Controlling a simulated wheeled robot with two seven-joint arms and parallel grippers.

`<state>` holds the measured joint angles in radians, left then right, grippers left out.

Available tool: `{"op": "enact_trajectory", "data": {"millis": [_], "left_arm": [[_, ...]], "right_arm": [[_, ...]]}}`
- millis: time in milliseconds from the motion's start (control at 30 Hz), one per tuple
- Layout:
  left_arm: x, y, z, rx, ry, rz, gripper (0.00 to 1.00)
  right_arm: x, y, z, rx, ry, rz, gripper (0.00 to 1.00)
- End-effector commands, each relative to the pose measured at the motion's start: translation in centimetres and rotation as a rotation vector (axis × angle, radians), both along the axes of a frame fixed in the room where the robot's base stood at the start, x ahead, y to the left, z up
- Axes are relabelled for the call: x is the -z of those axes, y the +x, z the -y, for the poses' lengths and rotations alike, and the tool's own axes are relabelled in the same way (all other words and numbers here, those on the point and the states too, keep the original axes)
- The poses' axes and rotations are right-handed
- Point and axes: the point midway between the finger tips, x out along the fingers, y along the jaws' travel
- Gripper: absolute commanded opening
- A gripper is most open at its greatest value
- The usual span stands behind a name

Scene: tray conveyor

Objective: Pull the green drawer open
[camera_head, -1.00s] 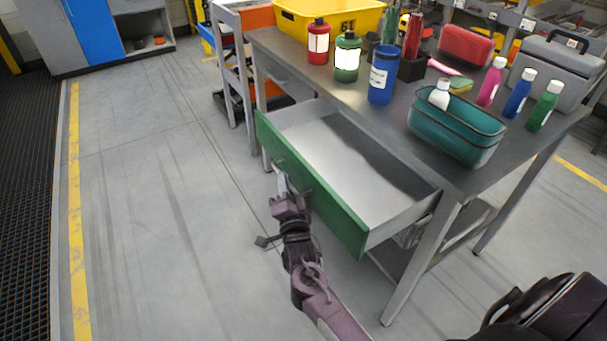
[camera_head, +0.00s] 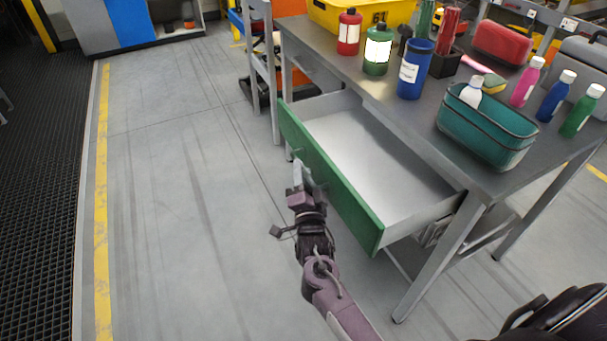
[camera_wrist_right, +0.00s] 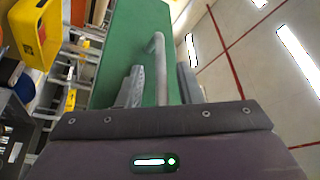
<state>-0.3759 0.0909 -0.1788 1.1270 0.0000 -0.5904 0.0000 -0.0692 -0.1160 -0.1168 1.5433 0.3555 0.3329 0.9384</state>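The green drawer (camera_head: 335,185) under the grey workbench stands well pulled out, and its pale inside is empty. Its green front also shows in the right wrist view (camera_wrist_right: 120,55), with a grey bar handle (camera_wrist_right: 159,48) on it. My right gripper (camera_head: 304,176) is at the drawer front in the head view. In the right wrist view the fingers of my right gripper (camera_wrist_right: 160,85) are apart, one on each side of the handle, with visible gaps beside the bar. My left gripper is not in view.
The workbench top (camera_head: 410,130) holds several bottles, a blue canister (camera_head: 414,68), a teal basket (camera_head: 487,130) and a yellow crate (camera_head: 350,14). A bench leg (camera_head: 440,260) stands right of the drawer. The floor (camera_head: 190,200) to the left is clear.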

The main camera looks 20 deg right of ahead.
Motion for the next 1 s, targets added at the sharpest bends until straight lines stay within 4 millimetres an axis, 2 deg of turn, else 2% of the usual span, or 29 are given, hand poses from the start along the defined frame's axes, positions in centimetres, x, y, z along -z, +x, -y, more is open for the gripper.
{"op": "enact_trajectory", "data": {"millis": [500, 633, 1000], "left_arm": [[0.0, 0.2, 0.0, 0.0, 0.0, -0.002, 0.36], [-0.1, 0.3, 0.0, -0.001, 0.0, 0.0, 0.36], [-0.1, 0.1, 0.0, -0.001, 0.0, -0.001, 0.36]], "right_arm": [[1.6, -6.7, -1.8, -0.001, 0.001, -0.003, 0.32], [1.7, -7.3, -2.0, 0.0, 0.0, -0.001, 0.32], [1.7, -7.3, -2.0, 0.0, 0.0, -0.001, 0.32]]}}
